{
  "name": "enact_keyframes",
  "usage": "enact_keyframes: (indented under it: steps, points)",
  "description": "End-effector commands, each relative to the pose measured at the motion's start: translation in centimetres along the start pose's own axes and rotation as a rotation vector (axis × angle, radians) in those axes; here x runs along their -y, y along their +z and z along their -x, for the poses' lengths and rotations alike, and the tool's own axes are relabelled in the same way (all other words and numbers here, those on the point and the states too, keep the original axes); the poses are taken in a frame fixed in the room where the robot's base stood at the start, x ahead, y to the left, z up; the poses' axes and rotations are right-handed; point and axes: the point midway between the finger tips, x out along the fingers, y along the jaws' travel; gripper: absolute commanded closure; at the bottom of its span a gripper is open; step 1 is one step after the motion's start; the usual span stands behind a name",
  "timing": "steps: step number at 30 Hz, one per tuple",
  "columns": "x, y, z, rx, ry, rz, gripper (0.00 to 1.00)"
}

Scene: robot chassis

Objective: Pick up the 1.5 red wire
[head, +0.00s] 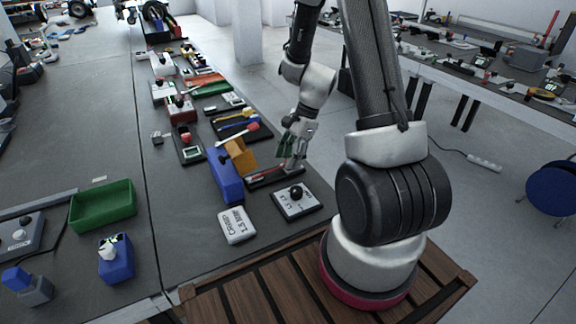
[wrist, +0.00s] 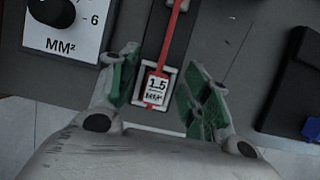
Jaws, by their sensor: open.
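The red wire (wrist: 171,42) carries a white tag (wrist: 157,86) reading 1.5 and lies along a dark strip with a white-framed holder. In the wrist view my gripper (wrist: 162,75) is open, with one green-padded finger on each side of the tag. The wire runs between the fingers, and I see no firm contact. In the head view my gripper (head: 293,150) is low over the right edge of the table, by the dark holder (head: 275,177). The wire is small there and partly hidden by the fingers.
A dial plate marked MM² (wrist: 62,22) is close on the left in the wrist view. In the head view a blue block (head: 226,176) and an orange block (head: 240,156) stand left of my gripper.

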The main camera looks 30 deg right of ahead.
Motion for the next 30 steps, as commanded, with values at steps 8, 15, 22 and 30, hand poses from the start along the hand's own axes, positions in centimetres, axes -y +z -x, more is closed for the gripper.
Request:
enact_keyframes:
  steps: [8,15,22,30]
  points:
    - [0.0,0.0,-0.5,0.0,-0.001,0.0,0.52]
    - [0.0,0.0,-0.5,0.0,-0.001,0.0,0.95]
    - [0.0,0.0,-0.4,0.0,-0.001,0.0,1.0]
    - [0.1,1.0,1.9,-0.001,-0.006,0.004,1.0]
